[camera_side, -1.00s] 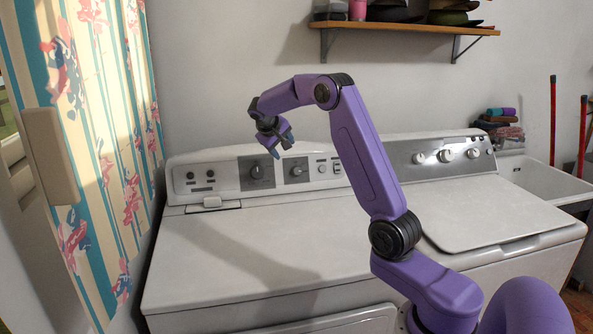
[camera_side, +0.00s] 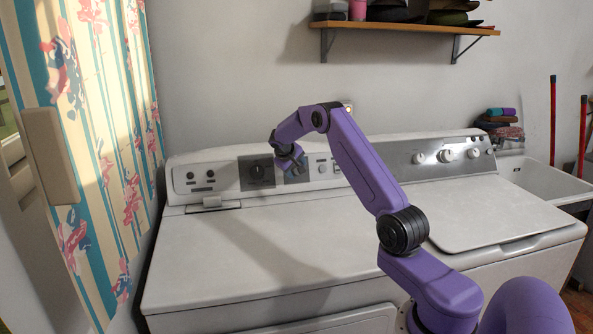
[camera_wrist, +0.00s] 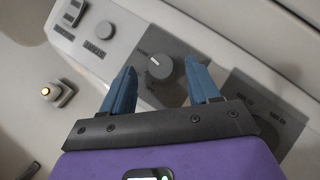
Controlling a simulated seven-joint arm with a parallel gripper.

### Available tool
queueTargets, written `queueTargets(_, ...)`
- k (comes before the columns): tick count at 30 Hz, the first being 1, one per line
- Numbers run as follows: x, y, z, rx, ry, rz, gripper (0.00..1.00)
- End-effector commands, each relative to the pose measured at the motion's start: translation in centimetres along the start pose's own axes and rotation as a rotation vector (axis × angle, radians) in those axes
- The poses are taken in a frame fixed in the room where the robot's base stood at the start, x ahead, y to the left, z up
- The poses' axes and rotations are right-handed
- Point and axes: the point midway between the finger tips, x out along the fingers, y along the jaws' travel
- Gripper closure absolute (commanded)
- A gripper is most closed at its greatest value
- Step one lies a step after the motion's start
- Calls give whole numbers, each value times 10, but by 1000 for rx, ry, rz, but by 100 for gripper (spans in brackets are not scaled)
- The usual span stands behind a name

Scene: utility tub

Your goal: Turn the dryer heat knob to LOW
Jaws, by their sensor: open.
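The dryer's console (camera_side: 225,178) runs along the back of the left machine. In the wrist view a dark round knob (camera_wrist: 166,70) with a white pointer line sits on a grey panel; the line points to the upper left. Small print around it is too small to read. My gripper (camera_wrist: 160,65) is open, with one blue finger on each side of this knob and gaps showing on both sides. Contact is not visible. In the side view my gripper (camera_side: 290,162) is at the console and covers much of this knob. A larger dark knob (camera_side: 257,172) is to its left.
A washer console (camera_side: 440,153) is to the right. A shelf (camera_side: 400,27) hangs above. The dryer top (camera_side: 240,255) is clear.

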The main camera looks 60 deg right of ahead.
Motion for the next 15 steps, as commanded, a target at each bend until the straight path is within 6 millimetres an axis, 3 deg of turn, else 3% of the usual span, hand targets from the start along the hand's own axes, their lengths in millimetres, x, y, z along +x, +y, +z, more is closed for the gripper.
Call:
queueTargets(6,16,0,0,0,1,0,39)
queueTargets(15,17,0,0,0,1,0,39)
